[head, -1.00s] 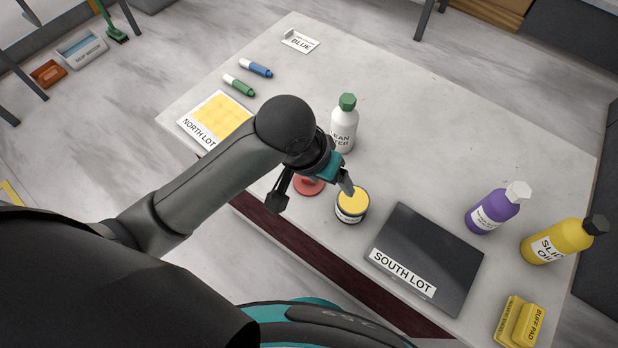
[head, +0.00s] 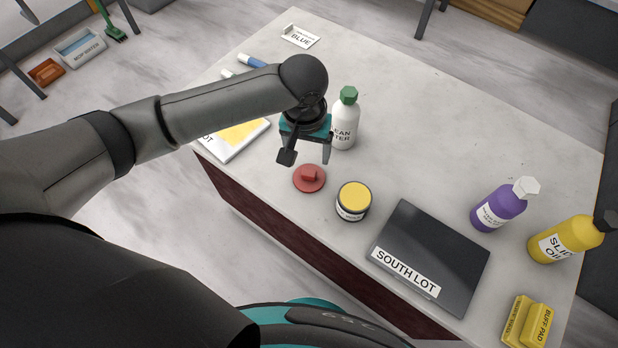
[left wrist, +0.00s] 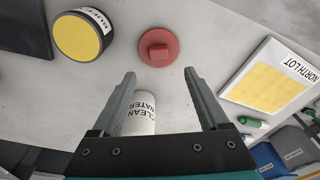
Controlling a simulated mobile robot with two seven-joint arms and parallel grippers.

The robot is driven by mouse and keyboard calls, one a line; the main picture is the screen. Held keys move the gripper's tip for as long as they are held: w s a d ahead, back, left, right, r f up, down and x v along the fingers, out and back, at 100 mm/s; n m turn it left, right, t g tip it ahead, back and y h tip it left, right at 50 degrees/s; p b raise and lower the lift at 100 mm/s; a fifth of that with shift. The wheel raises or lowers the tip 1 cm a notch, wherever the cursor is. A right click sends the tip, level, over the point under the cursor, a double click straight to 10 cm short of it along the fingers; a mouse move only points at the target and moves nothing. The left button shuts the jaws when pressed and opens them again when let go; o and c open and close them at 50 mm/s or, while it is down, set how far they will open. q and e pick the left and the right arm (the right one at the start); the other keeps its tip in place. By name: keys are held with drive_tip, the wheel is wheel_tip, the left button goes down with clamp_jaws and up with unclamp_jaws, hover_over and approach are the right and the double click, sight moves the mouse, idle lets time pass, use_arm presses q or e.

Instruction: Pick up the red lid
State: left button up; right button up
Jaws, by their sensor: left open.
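The red lid (head: 310,178) is a flat round disc with a raised block handle. It lies on the stone slab (head: 420,130) near the front edge, left of the yellow-topped jar (head: 353,200). My left gripper (head: 306,158) is open and empty, above and just behind the lid in the head view. In the left wrist view the lid (left wrist: 158,47) lies beyond the open fingertips (left wrist: 160,75), between their lines and clear of both. My right gripper is not in view.
A white bottle (head: 345,122) with a green cap stands close beside my left gripper. The North Lot tray (head: 222,150) is to the left, partly under my arm. The dark South Lot panel (head: 430,250), purple bottle (head: 500,207) and yellow bottle (head: 562,240) are to the right.

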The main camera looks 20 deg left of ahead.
sight(309, 172)
use_arm(q)
drive_tip(key=f, duration=0.3)
drive_tip(key=shift+w+b, duration=0.2)
drive_tip(key=shift+b, duration=0.15)
wheel_tip(309, 172, down, 4)
drive_tip(key=shift+d+f+b, duration=0.1)
drive_tip(key=shift+f+b, duration=0.05)
drive_tip(key=shift+b, duration=0.85)
drive_tip(key=shift+f, duration=0.5)
drive_tip(key=c, duration=0.8)
clamp_jaws()
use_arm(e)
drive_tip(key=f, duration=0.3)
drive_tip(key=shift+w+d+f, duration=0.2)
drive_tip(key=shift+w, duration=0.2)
